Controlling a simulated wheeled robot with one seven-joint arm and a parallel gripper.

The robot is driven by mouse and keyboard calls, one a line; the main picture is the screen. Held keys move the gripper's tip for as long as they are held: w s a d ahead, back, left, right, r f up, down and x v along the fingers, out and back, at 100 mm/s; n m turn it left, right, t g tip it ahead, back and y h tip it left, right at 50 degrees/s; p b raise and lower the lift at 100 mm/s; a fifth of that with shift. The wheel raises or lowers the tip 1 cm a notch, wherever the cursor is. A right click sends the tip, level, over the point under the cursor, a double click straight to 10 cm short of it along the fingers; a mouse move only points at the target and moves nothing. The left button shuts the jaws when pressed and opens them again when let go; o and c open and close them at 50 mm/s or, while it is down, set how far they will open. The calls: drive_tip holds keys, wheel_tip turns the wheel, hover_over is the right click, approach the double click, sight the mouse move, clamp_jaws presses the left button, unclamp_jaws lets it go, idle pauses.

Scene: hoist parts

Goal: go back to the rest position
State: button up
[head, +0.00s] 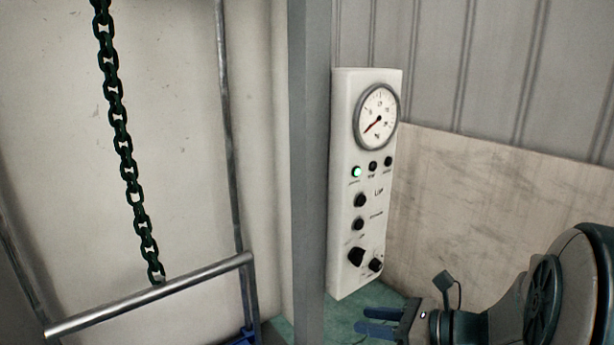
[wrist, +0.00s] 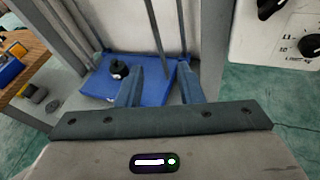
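My gripper (head: 372,328) shows at the bottom right of the head view, at the end of my dark arm, in front of the lower part of the control panel. In the wrist view its two blue fingers (wrist: 161,84) stand apart with nothing between them. Beyond the fingertips is a blue platform (wrist: 152,92) with a small black object (wrist: 119,68) on it, apart from the fingers.
A white control panel (head: 342,210) with a gauge, a lit green lamp and knobs stands right of a grey post (head: 309,170). A dark chain (head: 124,148) hangs left above a metal rail (head: 150,296). A wooden bench (wrist: 33,47) with a blue box stands left.

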drive_tip(key=s+a+f+n+g+h, duration=0.2)
drive_tip(key=s+n+g, duration=0.1)
drive_tip(key=s+n, duration=0.25)
drive_tip(key=s+a+f+n+g+h, duration=0.2)
drive_tip(key=s+n+g+h, duration=0.15)
drive_tip(key=n, duration=0.35)
drive_tip(key=s+d+r+n+t+h, duration=0.2)
drive_tip(key=d+n+h, duration=0.3)
drive_tip(key=n, duration=0.8)
drive_tip(key=shift+s+d+h, duration=0.25)
drive_tip(key=shift+d+h, duration=0.1)
drive_tip(key=shift+h, duration=0.7)
